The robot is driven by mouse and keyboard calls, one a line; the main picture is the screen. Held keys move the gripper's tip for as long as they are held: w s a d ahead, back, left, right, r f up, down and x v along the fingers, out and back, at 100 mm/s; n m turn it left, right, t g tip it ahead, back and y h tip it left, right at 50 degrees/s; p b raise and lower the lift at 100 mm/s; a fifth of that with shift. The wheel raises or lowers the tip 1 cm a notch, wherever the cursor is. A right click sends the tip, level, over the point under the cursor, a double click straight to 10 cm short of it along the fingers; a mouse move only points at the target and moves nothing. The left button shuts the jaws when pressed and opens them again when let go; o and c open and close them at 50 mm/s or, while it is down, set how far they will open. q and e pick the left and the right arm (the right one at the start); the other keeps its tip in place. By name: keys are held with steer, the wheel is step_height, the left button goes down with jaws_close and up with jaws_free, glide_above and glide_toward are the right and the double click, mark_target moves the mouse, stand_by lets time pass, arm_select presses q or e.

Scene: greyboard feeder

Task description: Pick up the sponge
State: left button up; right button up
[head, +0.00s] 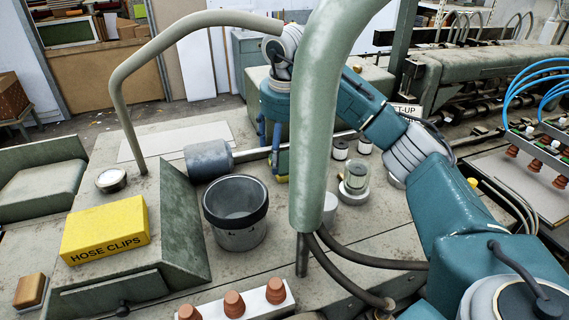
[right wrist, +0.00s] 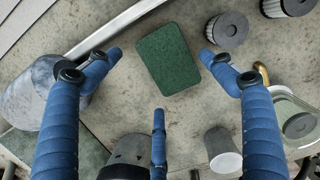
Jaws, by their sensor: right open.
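The sponge (right wrist: 168,59) is a dark green rectangular pad lying flat on the worn bench top in the right wrist view. I cannot make it out in the head view, where a thick green pipe and my own arm cover that area. My right gripper (head: 271,150) points down over the bench behind the pipe. In the right wrist view its blue fingers (right wrist: 160,75) are spread wide and empty, with the sponge between and beyond the tips, not visibly touched. My left gripper is not in view.
A glass jar (head: 356,176) and small canisters stand right. The green pipe (head: 318,130) rises in front. Bare bench surrounds the sponge.

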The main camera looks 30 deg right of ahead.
mark_target(280, 163)
step_height(280, 163, down, 3)
steer(key=shift+w+d+f+p, duration=0.15)
steer(key=shift+p, duration=1.1)
steer(key=shift+f, duration=0.5)
steer(key=shift+w, duration=0.1)
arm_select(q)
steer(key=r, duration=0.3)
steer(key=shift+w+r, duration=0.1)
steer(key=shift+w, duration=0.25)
arm_select(e)
steer(key=c, duration=0.5)
steer(key=shift+r, duration=0.35)
step_height(280, 163, up, 7)
steer(key=b, duration=0.3)
steer(key=shift+w+r+b, duration=0.1)
steer(key=shift+b, duration=0.25)
arm_select(q)
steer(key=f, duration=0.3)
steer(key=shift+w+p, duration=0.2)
steer(key=shift+p, duration=0.15)
arm_select(e)
step_height(280, 163, up, 12)
steer(key=shift+r, duration=0.1)
